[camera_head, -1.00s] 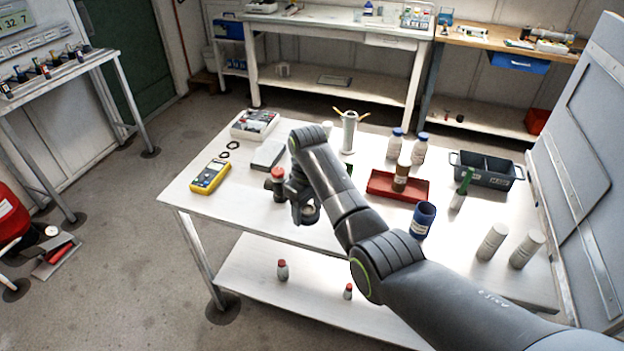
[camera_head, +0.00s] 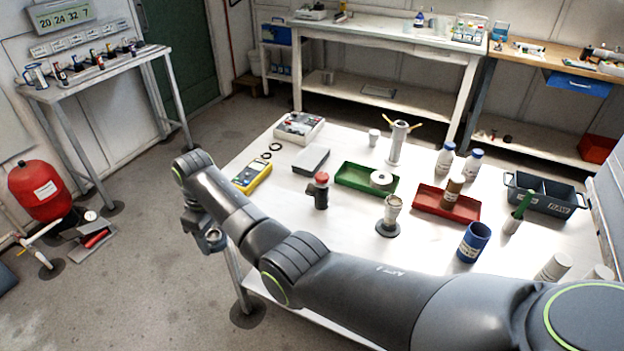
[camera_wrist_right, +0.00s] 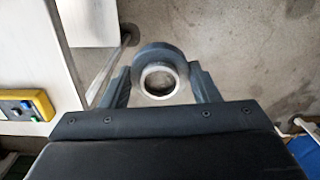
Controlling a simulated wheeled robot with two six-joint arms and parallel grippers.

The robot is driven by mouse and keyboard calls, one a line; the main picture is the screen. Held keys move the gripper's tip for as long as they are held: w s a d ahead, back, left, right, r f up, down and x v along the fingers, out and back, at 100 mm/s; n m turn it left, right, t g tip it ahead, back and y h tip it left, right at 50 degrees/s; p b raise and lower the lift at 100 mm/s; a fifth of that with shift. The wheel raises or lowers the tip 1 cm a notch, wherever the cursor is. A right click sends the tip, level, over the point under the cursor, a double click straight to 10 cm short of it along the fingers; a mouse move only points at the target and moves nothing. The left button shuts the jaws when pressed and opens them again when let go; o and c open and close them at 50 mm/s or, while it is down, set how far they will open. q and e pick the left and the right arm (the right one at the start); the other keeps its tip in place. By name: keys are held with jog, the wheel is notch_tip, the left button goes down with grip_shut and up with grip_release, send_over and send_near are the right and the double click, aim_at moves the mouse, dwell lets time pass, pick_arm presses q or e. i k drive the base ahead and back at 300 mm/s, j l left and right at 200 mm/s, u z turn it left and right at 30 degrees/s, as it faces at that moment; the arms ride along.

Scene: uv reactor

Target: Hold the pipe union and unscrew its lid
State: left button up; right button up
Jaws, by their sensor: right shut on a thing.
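My right gripper (camera_head: 203,232) is shut on a dark grey, ring-shaped part (camera_head: 213,241) and holds it in the air off the table's left side. In the right wrist view this part (camera_wrist_right: 158,56) sits between the fingers, with a pale inner rim around an open hole. It looks like the pipe union; I cannot tell whether a lid is on it. My left gripper is not in view.
The white table (camera_head: 300,240) carries a yellow meter (camera_head: 252,177), a red-capped dark fitting (camera_head: 321,192), a pale fitting on a dark round base (camera_head: 389,215), green (camera_head: 350,176) and red (camera_head: 432,203) trays and a blue cup (camera_head: 474,243).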

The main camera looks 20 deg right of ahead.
aim_at(388, 226)
jog(key=u, duration=1)
jog(key=l+u, duration=0.1)
jog(key=u, duration=0.4)
jog(key=l+u, duration=0.1)
jog(key=u, duration=0.85)
jog(key=l+u, duration=0.15)
jog(key=u, duration=0.85)
jog(key=l+u, duration=0.1)
jog(key=u, duration=0.4)
jog(key=k+l+u, duration=0.15)
jog(key=u, duration=0.45)
jog(key=k+l+z, duration=0.1)
jog(key=z, duration=1.2)
jog(key=l+z, duration=0.1)
jog(key=z, duration=0.4)
jog(key=k+l+z, duration=0.1)
jog(key=z, duration=0.85)
jog(key=l+z, duration=0.15)
jog(key=z, duration=0.85)
jog(key=l+z, duration=0.1)
jog(key=z, duration=0.9)
jog(key=i, duration=0.1)
